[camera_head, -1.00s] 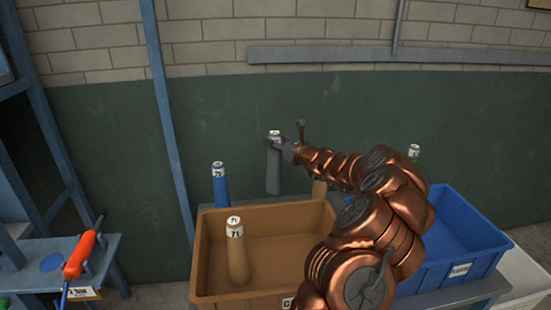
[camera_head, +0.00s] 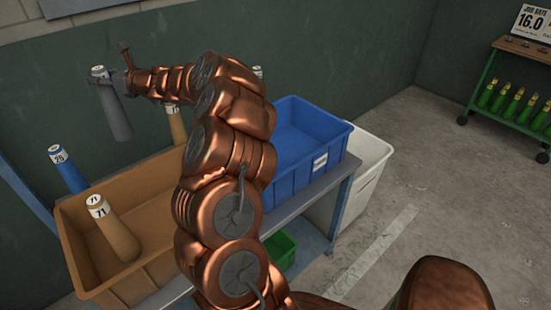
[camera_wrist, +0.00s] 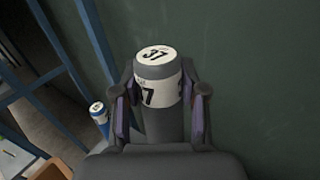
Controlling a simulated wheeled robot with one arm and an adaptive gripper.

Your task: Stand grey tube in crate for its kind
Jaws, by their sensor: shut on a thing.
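The grey tube (camera_head: 115,112) has a white top band; in the wrist view the tube (camera_wrist: 157,75) reads 37. My gripper (camera_wrist: 158,102) is shut around its upper part, and in the head view the gripper (camera_head: 119,82) holds it aloft, slightly tilted, near the back of the tan crate (camera_head: 75,247). A blue crate (camera_head: 307,164) stands to the right on the same bench, its inside partly hidden by my arm. A white crate (camera_head: 366,178) stands beyond it, and a green crate (camera_head: 282,250) sits below. No grey tubes show in the visible parts of these crates.
A tan tube (camera_head: 118,236) marked 71 leans in the tan crate; another tan tube (camera_head: 176,124) is at its back.

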